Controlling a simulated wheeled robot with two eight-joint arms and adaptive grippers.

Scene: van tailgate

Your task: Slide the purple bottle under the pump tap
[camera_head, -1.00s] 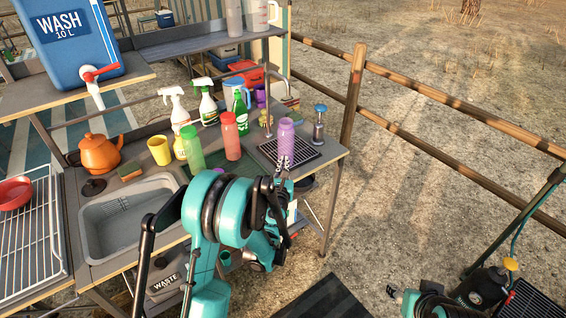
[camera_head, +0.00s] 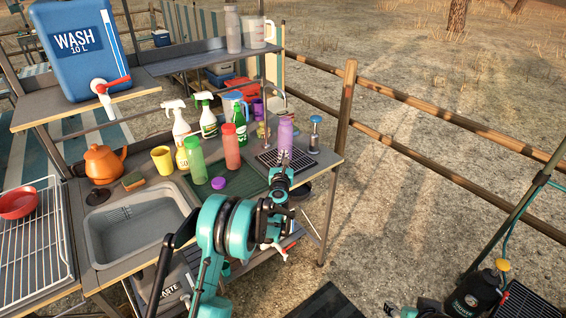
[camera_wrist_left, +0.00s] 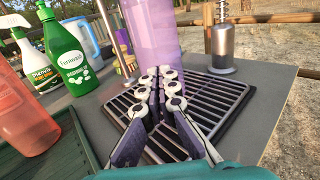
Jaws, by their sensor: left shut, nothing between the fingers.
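The purple bottle (camera_head: 285,134) stands upright on the black drip grate (camera_head: 308,160) at the counter's right end. In the left wrist view the bottle (camera_wrist_left: 150,35) rises just beyond my fingers, at the grate's far part. My left gripper (camera_head: 284,157) is shut and empty, its fingertips at the bottle's near side; I cannot tell whether they touch it. A thin metal tap pipe (camera_head: 264,95) stands behind and left of the bottle. A metal pump with a blue knob (camera_head: 315,133) stands to the right. What seems to be my right gripper (camera_head: 392,308) is barely visible at the bottom edge.
A purple lid (camera_head: 218,183) lies on the green mat left of my arm. A red bottle (camera_head: 232,147), a green bottle (camera_head: 196,160) and spray bottles stand left of the grate.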

